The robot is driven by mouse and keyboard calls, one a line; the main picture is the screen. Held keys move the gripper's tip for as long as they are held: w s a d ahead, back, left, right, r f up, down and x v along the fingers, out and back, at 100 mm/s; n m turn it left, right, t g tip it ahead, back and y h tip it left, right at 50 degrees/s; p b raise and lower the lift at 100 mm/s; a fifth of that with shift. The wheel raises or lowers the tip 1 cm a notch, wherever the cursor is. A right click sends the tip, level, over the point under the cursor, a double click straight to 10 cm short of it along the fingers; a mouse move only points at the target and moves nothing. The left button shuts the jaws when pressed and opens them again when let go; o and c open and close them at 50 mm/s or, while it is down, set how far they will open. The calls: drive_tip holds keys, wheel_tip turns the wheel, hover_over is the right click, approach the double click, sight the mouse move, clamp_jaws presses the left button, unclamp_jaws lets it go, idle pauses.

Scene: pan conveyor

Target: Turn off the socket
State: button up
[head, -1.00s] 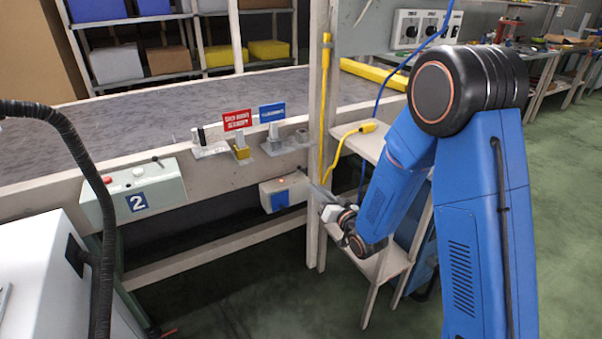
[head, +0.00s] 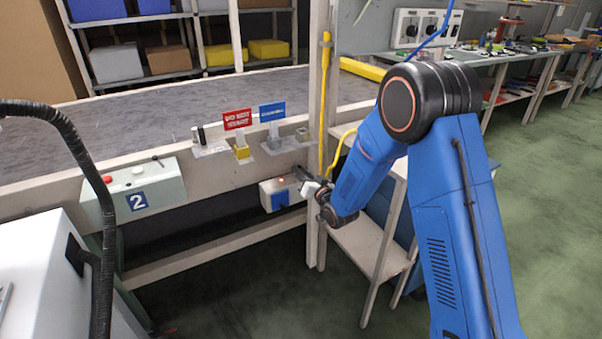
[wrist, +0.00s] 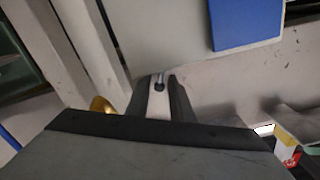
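The socket (head: 268,197) is a light grey box with a blue cover, mounted on the conveyor's side below the signs. A small orange light glows on its top. My gripper (head: 301,174) is at the box's upper right corner in the head view. In the wrist view the pale box (wrist: 165,38) and its blue cover (wrist: 246,22) fill the top. My gripper's dark fingers (wrist: 160,98) point at the box with a narrow pale gap between them. A small metal lever (wrist: 159,80) shows at the fingertips; I cannot tell whether they touch it.
A control box (head: 137,188) marked 2 with a red button is at the left. A red sign (head: 237,118) and a blue sign (head: 272,111) stand on the conveyor edge above.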

clamp_jaws()
drive_tip(key=shift+n, duration=0.3)
drive_tip(key=n, duration=0.2)
drive_tip(key=a+n, duration=0.1)
drive_tip(key=n, duration=0.1)
drive_tip(key=shift+s+r, duration=0.15)
drive_tip(key=shift+s, duration=0.2)
drive_tip(key=shift+s+a+n, duration=0.2)
drive_tip(key=shift+a+n, duration=0.05)
drive_tip(key=shift+n, duration=1)
drive_tip(key=shift+s+a+n, duration=0.15)
drive_tip(key=shift+a+n, duration=0.05)
drive_tip(key=shift+n, duration=1.05)
drive_tip(key=shift+f, duration=0.2)
unclamp_jaws()
